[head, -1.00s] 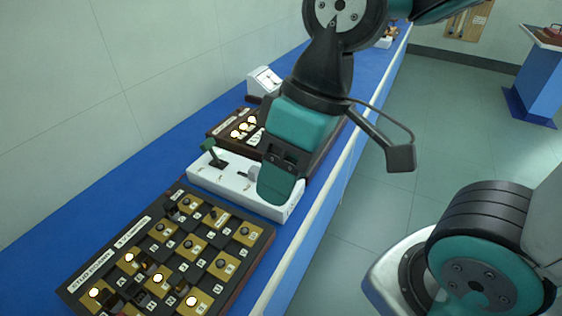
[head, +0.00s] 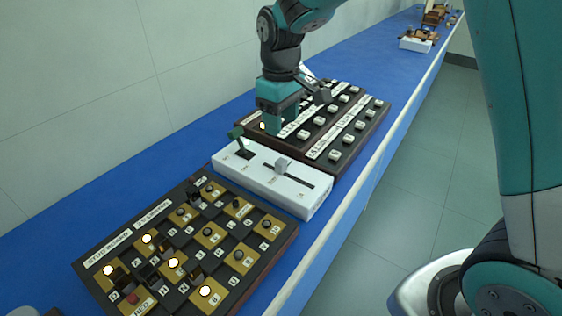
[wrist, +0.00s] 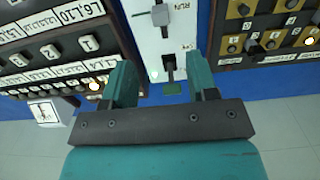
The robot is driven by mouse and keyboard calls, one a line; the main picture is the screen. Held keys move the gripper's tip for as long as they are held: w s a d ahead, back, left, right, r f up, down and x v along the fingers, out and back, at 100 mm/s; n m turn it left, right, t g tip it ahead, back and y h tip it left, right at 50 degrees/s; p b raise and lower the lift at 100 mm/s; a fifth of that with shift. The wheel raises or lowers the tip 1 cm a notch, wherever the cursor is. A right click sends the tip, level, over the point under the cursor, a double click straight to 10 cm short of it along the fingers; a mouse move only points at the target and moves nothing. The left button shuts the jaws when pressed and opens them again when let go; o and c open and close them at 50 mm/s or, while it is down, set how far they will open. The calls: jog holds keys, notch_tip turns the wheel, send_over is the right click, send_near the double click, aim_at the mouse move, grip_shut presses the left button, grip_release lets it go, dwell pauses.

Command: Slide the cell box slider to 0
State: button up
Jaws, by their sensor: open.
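The white box (head: 309,203) on the bench carries a grey slider knob (head: 283,166) in a dark slot. A lever with a green grip (head: 236,132) stands at the box's left. My gripper (head: 272,128) is open and empty, behind the box and apart from the slider. The wrist view shows the slider knob (wrist: 160,14) beyond my fingertips, and the lever's green grip (wrist: 172,88) between my two fingers in the picture. The scale marks by the slot are too small to read.
A dark panel with gold squares, knobs and lit lamps (head: 270,250) lies in front of the box. A dark panel of white buttons (head: 345,143) lies behind it, close to my gripper. The blue bench (head: 170,125) is bare along the wall.

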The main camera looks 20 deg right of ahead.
aim_at(281, 161)
notch_tip(281, 161, down, 12)
jog(key=shift+f+p, duration=0.1)
jog(key=shift+p, duration=0.25)
jog(key=shift+c, duration=0.4)
